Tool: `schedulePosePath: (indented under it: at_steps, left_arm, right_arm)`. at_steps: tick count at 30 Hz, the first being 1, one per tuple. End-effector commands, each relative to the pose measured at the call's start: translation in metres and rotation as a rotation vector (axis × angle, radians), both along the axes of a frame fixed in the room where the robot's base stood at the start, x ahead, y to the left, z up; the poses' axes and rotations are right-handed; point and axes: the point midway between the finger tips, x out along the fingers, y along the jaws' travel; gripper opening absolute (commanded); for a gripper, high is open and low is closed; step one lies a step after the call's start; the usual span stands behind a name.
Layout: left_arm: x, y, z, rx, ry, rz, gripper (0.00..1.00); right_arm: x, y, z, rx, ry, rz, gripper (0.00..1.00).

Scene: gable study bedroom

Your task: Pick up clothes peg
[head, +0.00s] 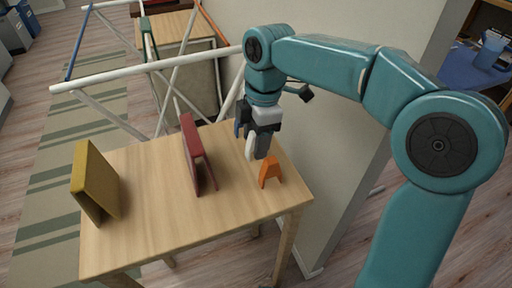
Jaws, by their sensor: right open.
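An orange clothes peg (270,171) stands on the wooden table (165,235), near its right edge, with its legs spread like an A. My right gripper (256,150) comes down from above and hangs just behind and slightly left of the peg in the head view. Its grey fingers point down and are open, with nothing seen between them. The peg appears apart from the fingers, though the exact gap is hard to judge. My left gripper is not in view.
A red book-like object (193,150) stands left of the gripper, and a yellow one (93,185) stands at the table's left. A white drying rack (150,66) is behind the table. A wall (325,175) is close on the right. The table's front middle is clear.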

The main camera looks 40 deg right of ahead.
Motion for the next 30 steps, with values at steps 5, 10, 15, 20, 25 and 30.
schedulePosePath:
  at_steps: [5,10,15,20,25,30]
  left_arm:
    - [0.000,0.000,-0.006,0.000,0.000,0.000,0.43]
    - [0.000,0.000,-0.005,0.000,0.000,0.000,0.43]
    - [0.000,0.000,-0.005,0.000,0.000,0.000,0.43]
    - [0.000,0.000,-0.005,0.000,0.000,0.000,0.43]
    - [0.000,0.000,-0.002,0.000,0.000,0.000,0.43]
    - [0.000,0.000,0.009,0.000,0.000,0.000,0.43]
  right_arm:
    - [0.001,0.001,-0.012,0.000,-0.001,0.000,0.53]
    - [0.001,0.001,-0.011,0.000,-0.001,0.000,0.37]
    - [0.001,0.001,-0.011,0.000,-0.001,0.000,0.00]
    - [0.001,0.001,-0.011,0.000,-0.001,0.000,0.00]
    - [0.001,0.001,-0.005,0.001,-0.002,0.000,0.00]
    - [0.002,0.001,0.018,0.000,-0.004,0.001,0.00]
